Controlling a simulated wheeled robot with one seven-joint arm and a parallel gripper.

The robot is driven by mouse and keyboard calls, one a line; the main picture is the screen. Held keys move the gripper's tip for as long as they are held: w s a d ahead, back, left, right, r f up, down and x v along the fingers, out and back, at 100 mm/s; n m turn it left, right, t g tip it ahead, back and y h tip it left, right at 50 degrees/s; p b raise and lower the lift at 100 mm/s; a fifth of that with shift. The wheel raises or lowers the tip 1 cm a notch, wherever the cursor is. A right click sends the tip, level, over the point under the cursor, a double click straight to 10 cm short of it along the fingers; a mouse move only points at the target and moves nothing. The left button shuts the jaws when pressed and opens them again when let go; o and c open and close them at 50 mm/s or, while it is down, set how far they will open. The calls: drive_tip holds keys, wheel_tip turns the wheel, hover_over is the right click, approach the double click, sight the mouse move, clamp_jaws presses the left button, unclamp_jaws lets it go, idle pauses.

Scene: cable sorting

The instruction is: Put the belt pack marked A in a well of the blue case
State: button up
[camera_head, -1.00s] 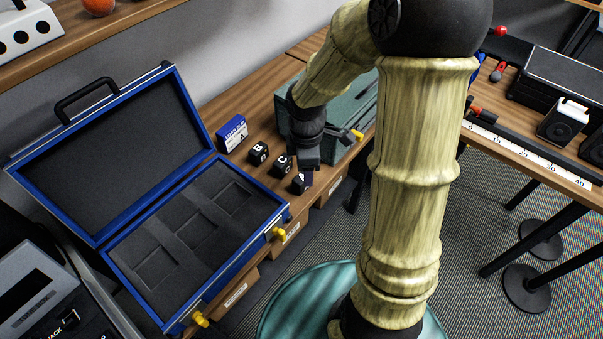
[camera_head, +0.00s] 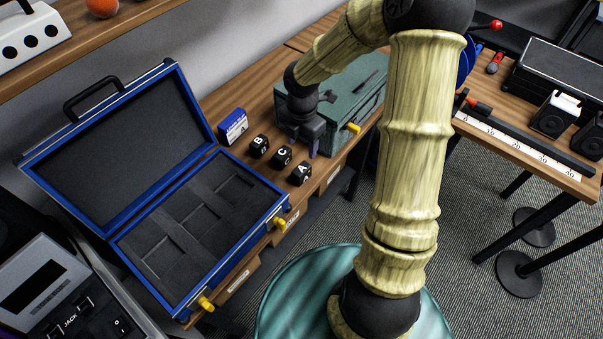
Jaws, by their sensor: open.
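The belt pack marked A (camera_head: 301,173) is a small black block with a white letter, upright on the wooden bench near its front edge. My gripper (camera_head: 304,147) is open and empty, just behind and above pack A, with its fingers pointing down. A small gap shows between the fingers and the pack. The blue case (camera_head: 208,294) stands open at the left, its lid tilted back. Its dark foam has three rectangular wells (camera_head: 203,222), all empty.
Packs B (camera_head: 260,145) and C (camera_head: 282,156) stand in a row with A. A blue and white box (camera_head: 233,127) is behind them. A green case (camera_head: 345,105) lies behind my gripper.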

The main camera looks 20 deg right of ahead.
sight(302, 169)
wheel_tip(302, 169, down, 10)
drive_tip(key=shift+w+r+b, duration=0.1)
drive_tip(key=shift+b, duration=0.3)
drive_tip(key=shift+w+f, duration=0.15)
drive_tip(key=shift+f, duration=1.15)
drive_tip(key=shift+w+f, duration=0.15)
drive_tip(key=shift+f, duration=1.15)
clamp_jaws()
wheel_tip(302, 169, up, 10)
drive_tip(key=shift+r+p, duration=0.1)
drive_tip(key=shift+p, duration=0.3)
